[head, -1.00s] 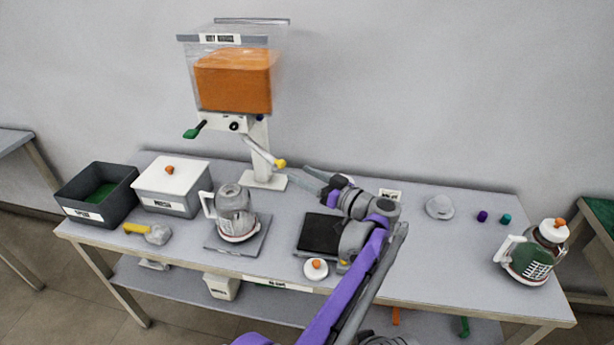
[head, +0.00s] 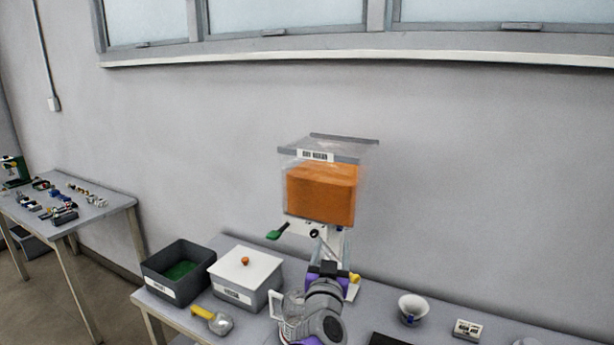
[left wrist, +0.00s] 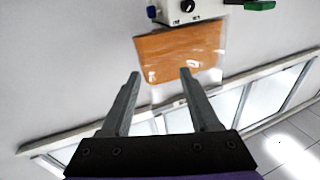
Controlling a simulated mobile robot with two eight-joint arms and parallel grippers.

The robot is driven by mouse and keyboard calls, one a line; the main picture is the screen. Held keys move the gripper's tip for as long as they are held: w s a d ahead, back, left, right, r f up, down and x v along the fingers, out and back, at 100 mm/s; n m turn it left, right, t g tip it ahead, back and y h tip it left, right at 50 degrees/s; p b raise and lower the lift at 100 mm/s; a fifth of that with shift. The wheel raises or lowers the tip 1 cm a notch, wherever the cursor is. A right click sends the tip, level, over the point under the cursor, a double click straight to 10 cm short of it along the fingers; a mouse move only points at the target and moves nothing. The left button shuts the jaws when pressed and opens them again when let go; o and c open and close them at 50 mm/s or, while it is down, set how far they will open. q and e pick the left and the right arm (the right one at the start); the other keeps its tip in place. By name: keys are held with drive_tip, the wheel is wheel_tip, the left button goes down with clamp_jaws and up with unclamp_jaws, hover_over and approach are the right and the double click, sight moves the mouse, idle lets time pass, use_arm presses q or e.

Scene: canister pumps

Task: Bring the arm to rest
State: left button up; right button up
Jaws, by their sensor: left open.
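My left gripper (head: 331,243) points up in front of the lower part of the dispenser, a clear bin holding an orange block (head: 322,194). Its fingers are spread, with nothing between them. In the left wrist view my gripper (left wrist: 160,74) shows two grey fingers apart, with the orange block (left wrist: 178,52) beyond them, upside down. My right gripper is in neither view.
A dark bin with green contents (head: 147,274), a white-lidded box (head: 262,268) and a yellow-handled scoop (head: 203,313) are left of my arm. A white cup (head: 412,308) and a small labelled block (head: 467,329) are right. Another table (head: 100,210) stands far left.

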use_arm(q)
drive_tip(key=s+a+f+n+g+y+p, duration=0.1)
drive_tip(key=s+a+f+g, duration=0.3)
drive_tip(key=s+a+f, duration=0.3)
drive_tip(key=s+a+f+g+y+p, duration=0.1)
drive_tip(key=s+a+f+g, duration=0.4)
drive_tip(key=s, duration=1.1)
drive_tip(key=s+a+f+n+g+y+p, duration=0.1)
drive_tip(key=s+a+f+g, duration=0.3)
drive_tip(key=s+a+f, duration=0.7)
drive_tip(key=shift+s+a+f+n, duration=0.2)
drive_tip(key=shift+s+f+n, duration=0.1)
drive_tip(key=shift+s+f, duration=0.4)
drive_tip(key=shift+r, duration=0.1)
